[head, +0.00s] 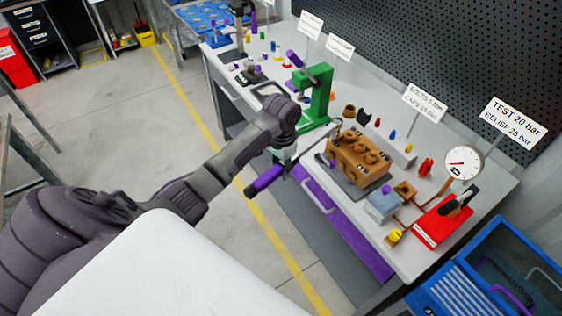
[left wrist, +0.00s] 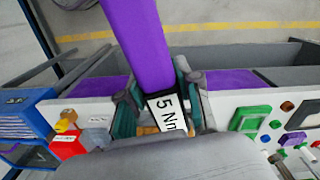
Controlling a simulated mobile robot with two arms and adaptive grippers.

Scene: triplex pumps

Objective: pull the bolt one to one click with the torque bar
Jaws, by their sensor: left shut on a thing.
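The torque bar's purple handle (head: 264,180) sticks out past the front edge of the bench, toward the lower left. In the left wrist view the purple bar (left wrist: 138,40) runs up from between the fingers and carries a "5 Nm" label. My left gripper (head: 284,155) is shut on the bar; its teal fingers (left wrist: 160,108) flank the label. The brown pump block (head: 357,160) with round openings sits on the bench, to the right of the gripper. I cannot make out bolt one, nor whether the bar's far end touches a bolt. My right gripper is out of view.
A green press (head: 318,95) stands behind the gripper. A red hand pump (head: 440,222) with a gauge (head: 462,163) is at the bench's right end. A blue cart (head: 500,270) stands lower right. Floor left is mostly clear.

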